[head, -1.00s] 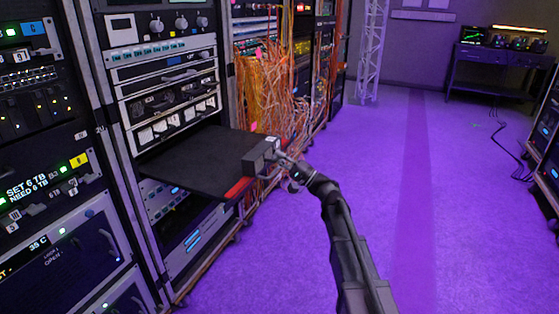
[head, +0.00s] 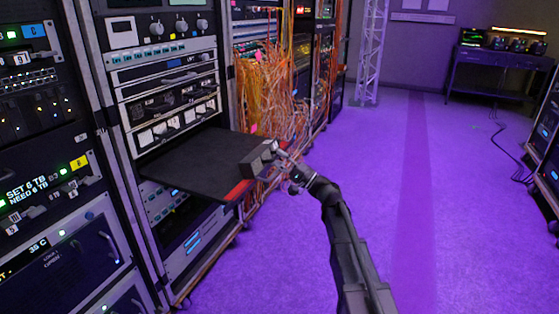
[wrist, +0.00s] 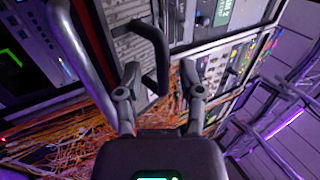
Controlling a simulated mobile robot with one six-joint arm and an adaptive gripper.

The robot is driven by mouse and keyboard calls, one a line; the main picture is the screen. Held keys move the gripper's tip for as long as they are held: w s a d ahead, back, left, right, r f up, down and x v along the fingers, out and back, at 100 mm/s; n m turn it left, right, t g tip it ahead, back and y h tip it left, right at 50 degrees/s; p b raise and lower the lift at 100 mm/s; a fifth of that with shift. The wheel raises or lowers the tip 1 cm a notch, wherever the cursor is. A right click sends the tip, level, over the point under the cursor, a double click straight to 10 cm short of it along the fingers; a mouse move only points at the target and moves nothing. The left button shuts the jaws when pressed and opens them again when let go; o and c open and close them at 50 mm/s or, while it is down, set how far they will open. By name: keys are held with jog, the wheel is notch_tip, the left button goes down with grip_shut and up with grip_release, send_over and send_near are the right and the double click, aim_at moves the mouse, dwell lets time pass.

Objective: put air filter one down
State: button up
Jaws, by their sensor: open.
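Air filter one appears to be the dark grey box (head: 256,160) at the outer right corner of the pulled-out black shelf (head: 190,165). It looks to rest on the shelf, though its underside is hidden. My gripper (head: 286,168) is at the box's right side, at its handle. In the wrist view, my gripper (wrist: 160,84) has its two fingers spread apart. A dark looped handle (wrist: 158,42) reaches in between them, and a grey ribbed face (wrist: 126,38) lies behind it. I cannot tell whether a finger touches the handle.
Racks of equipment (head: 165,75) stand on the left. Orange cables (head: 262,90) hang in front of the rack behind the shelf. A truss tower (head: 371,50) and a dark bench (head: 500,68) stand farther back.

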jog(key=b+v, duration=0.5)
jog(key=v, duration=0.7)
dwell(0.6)
jog(key=s+a+f+n+g+h, duration=0.1)
jog(key=s+f+n+g+h, duration=0.15)
jog(key=s+f+h, duration=0.5)
jog(key=s+f+n+g+h, duration=0.1)
jog(key=s+f+g+h, duration=0.25)
jog(key=f, duration=0.75)
jog(key=s+d+f+g+h, duration=0.2)
jog(key=s+d+f+h, duration=0.6)
jog(key=s+d+h, duration=0.3)
jog(key=shift+d+f, duration=0.15)
jog(key=shift+d, duration=1.6)
jog(key=shift+n, duration=0.25)
